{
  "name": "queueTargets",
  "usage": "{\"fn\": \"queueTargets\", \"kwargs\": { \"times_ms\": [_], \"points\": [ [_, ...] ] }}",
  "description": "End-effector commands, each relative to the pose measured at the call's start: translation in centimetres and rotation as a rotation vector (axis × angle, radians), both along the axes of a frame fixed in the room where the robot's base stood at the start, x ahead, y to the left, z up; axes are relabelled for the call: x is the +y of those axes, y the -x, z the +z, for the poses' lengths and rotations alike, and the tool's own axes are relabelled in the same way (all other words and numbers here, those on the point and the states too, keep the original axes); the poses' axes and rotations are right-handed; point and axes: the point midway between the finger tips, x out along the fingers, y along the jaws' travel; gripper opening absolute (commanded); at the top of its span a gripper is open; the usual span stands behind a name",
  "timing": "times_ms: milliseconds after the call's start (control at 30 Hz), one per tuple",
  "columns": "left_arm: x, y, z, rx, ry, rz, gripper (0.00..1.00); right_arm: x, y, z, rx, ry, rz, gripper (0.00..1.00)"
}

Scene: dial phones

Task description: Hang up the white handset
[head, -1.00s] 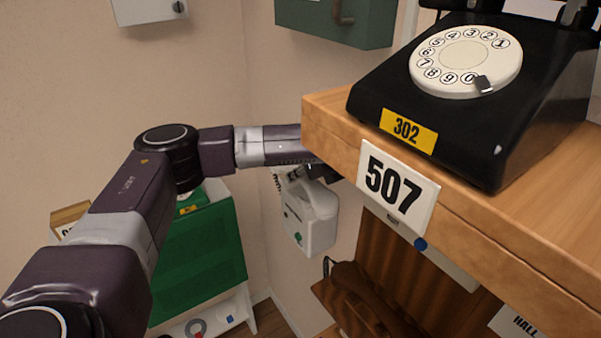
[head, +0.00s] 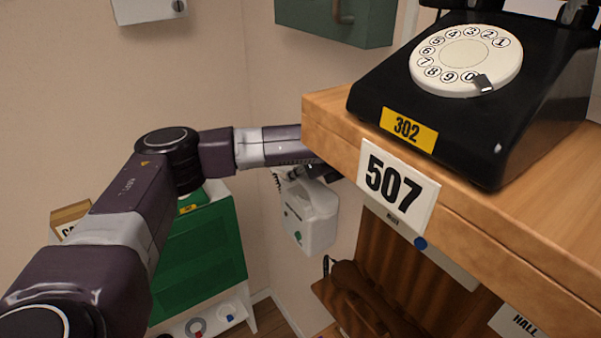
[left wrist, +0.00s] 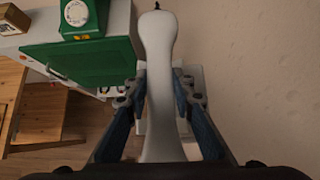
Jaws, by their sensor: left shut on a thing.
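The white handset (left wrist: 158,85) runs lengthwise up the middle of the left wrist view. My left gripper (left wrist: 160,88) is shut on it, one blue-grey finger on each side. The white wall phone body (left wrist: 198,80) shows partly behind the handset. In the head view the white wall phone (head: 310,222) is on the wall below my left gripper (head: 308,172), which is partly hidden by the wooden shelf. I cannot tell from these views whether the handset touches the phone's cradle. My right gripper is not in view.
The wooden shelf (head: 330,112) with the black dial phone (head: 470,130) stands close on the right of my left arm. A brown phone (head: 365,295) sits lower down. A green cabinet (head: 205,250) is at the lower left. A dark green box (head: 338,18) is on the wall above.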

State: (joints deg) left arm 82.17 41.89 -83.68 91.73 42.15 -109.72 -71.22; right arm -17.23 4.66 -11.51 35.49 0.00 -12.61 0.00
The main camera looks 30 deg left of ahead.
Motion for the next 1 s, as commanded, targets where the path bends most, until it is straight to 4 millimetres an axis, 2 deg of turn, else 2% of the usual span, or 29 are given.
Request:
{"fn": "queueTargets", "kwargs": {
  "times_ms": [367,1000],
  "points": [
    [0.0,-0.1,0.1,-0.002,0.0,0.001,0.0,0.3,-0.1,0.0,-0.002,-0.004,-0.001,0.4],
    [0.0,-0.1,-1.5,-0.001,0.001,0.0,0.0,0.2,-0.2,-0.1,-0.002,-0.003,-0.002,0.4]
  ]
}}
